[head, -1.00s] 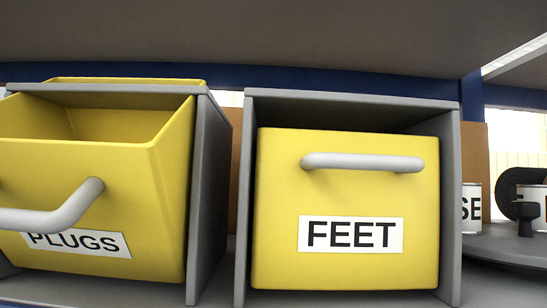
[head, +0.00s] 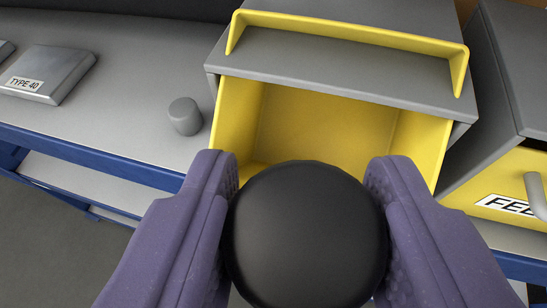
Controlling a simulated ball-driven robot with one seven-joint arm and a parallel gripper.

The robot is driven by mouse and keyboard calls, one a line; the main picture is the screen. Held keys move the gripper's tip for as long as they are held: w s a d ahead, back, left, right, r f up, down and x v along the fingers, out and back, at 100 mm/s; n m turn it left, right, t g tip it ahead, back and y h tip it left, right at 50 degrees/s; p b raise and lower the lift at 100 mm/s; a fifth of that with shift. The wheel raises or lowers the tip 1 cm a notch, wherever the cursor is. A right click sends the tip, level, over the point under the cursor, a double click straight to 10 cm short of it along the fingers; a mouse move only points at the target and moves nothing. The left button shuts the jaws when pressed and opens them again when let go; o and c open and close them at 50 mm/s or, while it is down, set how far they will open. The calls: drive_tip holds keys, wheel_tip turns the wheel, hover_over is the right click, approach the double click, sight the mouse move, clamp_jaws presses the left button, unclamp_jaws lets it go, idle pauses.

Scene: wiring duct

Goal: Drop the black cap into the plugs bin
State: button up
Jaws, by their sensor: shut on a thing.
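The black cap (head: 305,238) is a round, dark piece held between the two purple fingers of my gripper (head: 305,230), which is shut on it. It fills the lower middle of the head view. Behind and below it is the plugs bin (head: 330,130), a yellow bin that is tipped open in its grey housing, with its inside showing. The cap and fingers hide the bin's front part and its label. The visible part of the bin's inside looks empty.
The closed yellow feet bin (head: 510,170) with a grey handle is at the right. A grey cylinder (head: 185,116) stands on the grey shelf (head: 130,100) left of the plugs bin. A metal block labelled TYPE 40 (head: 47,72) lies farther left.

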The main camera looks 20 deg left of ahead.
drive_tip(key=shift+w+d+f+p, duration=0.1)
drive_tip(key=shift+w+f+p, duration=0.1)
drive_tip(key=shift+w, duration=1.15)
drive_tip(key=shift+w+f+p, duration=0.1)
drive_tip(key=shift+w+f, duration=0.1)
drive_tip(key=shift+w, duration=1.1)
drive_tip(key=shift+w+d+f+p, duration=0.1)
drive_tip(key=shift+w+f+p, duration=0.1)
drive_tip(key=shift+w, duration=1.15)
drive_tip(key=o, duration=1.2)
drive_tip(key=b+v, duration=0.1)
drive_tip(key=v, duration=0.6)
drive_tip(key=shift+s+r, duration=0.15)
drive_tip(key=shift+s, duration=0.2)
